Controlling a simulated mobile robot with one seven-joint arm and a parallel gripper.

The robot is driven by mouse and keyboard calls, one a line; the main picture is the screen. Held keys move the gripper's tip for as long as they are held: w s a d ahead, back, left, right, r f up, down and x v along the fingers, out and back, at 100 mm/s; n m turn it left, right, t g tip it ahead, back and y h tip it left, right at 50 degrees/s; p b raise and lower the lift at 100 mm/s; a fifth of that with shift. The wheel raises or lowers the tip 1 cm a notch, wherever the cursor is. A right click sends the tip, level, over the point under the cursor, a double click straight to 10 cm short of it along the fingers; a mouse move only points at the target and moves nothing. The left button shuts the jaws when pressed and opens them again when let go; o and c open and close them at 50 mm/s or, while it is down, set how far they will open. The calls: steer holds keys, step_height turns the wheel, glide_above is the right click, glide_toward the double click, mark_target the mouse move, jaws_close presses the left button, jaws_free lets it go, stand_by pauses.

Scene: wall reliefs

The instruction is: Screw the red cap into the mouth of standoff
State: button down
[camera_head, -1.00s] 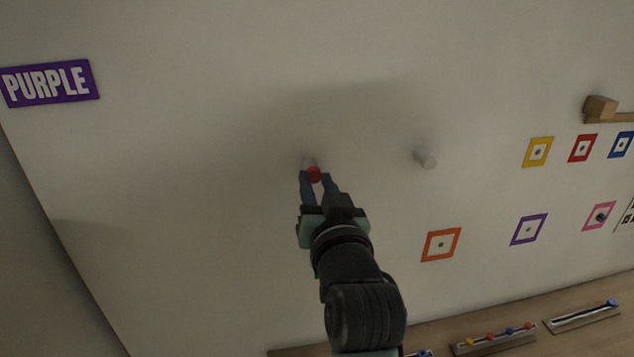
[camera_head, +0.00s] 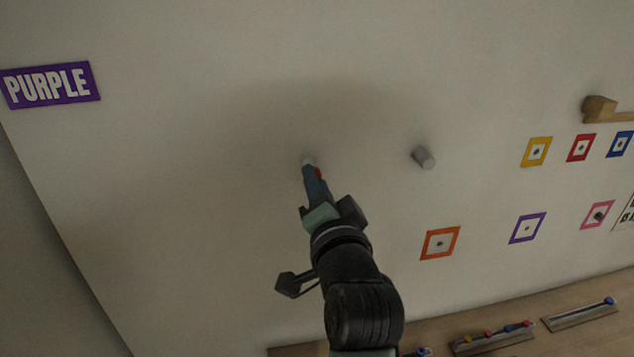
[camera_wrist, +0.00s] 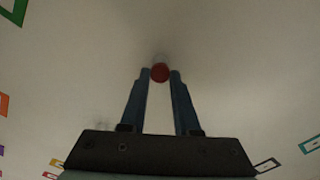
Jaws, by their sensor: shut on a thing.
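The red cap (camera_wrist: 160,73) is between the fingertips of my gripper (camera_wrist: 160,74), which is shut on it. In the head view only a sliver of the cap (camera_head: 319,173) shows past the blue finger of my gripper (camera_head: 314,176). A pale standoff (camera_head: 309,161) sticks out of the wall just beyond the fingertips, mostly hidden by them. In the wrist view the standoff (camera_wrist: 160,58) shows faintly behind the cap, in line with it. The cap is at or very close to the standoff's mouth; I cannot tell whether threads are engaged.
Coloured square frames, such as an orange one (camera_head: 440,243), are at the right. A purple sign (camera_head: 50,85) is at upper left. A wooden ledge (camera_head: 430,340) runs below.

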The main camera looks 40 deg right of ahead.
stand_by(0.3)
steer(key=m, duration=0.5)
steer(key=shift+m, duration=0.3)
steer(key=c, duration=0.9)
jaws_free()
steer(key=shift+o, duration=0.2)
steer(key=n, duration=2)
steer(key=shift+n, duration=0.4)
